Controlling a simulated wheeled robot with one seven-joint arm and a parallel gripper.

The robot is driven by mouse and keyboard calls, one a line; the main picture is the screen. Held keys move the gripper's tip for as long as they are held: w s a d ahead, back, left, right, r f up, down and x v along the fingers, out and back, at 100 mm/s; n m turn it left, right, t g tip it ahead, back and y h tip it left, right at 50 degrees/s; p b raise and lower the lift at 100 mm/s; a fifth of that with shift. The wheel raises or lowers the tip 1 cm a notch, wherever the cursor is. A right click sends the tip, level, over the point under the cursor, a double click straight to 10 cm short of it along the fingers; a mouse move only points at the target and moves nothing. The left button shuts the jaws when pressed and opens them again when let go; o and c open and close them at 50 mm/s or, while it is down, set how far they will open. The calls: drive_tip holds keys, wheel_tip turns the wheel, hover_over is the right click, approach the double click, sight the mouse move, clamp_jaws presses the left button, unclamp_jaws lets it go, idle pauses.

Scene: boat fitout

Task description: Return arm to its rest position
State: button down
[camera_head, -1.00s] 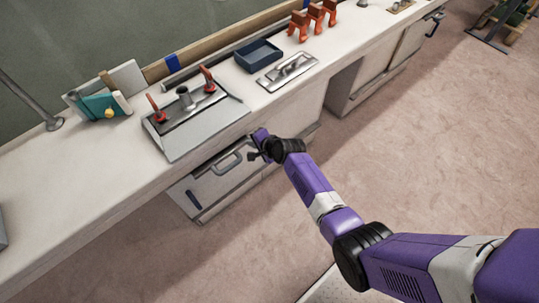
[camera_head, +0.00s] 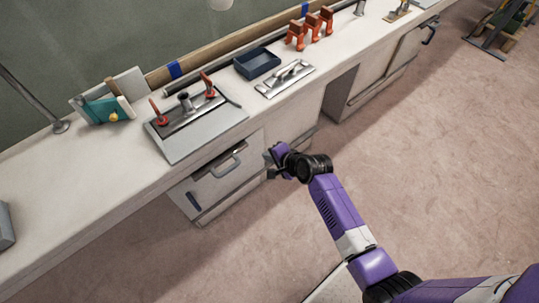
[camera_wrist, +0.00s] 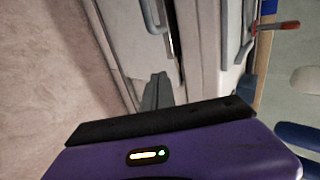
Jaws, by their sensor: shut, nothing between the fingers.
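My gripper (camera_head: 270,165) is at the end of my purple arm, over the floor just in front of the bench cabinets. It is shut and empty. In the wrist view its dark grey fingers (camera_wrist: 157,92) are together, pointing toward the cabinet fronts. In the head view the gripper is small and partly turned away. It stands apart from the drawer handle (camera_head: 231,165) to its left.
A long white bench (camera_head: 95,195) runs along the wall.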

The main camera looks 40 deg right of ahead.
drive_tip(key=shift+s+r, duration=0.2)
drive_tip(key=shift+s, duration=0.05)
wheel_tip(320, 180, up, 10)
drive_tip(key=s+d+n+t+h, duration=0.2)
drive_tip(key=n+t+h, duration=0.15)
drive_tip(key=n, duration=0.35)
drive_tip(key=s+a+r+n+y, duration=0.1)
drive_tip(key=s+a+r+n, duration=0.2)
drive_tip(key=s, duration=0.7)
drive_tip(key=s+a+r+n+t+y, duration=0.1)
drive_tip(key=s+a+r+n, duration=0.3)
drive_tip(key=s, duration=0.7)
drive_tip(key=s+a+r+n+t+y, duration=0.1)
drive_tip(key=s+a+r+n, duration=0.3)
drive_tip(key=s+a+r, duration=0.3)
drive_tip(key=s+r, duration=0.2)
drive_tip(key=s, duration=0.1)
drive_tip(key=shift+s+r, duration=0.4)
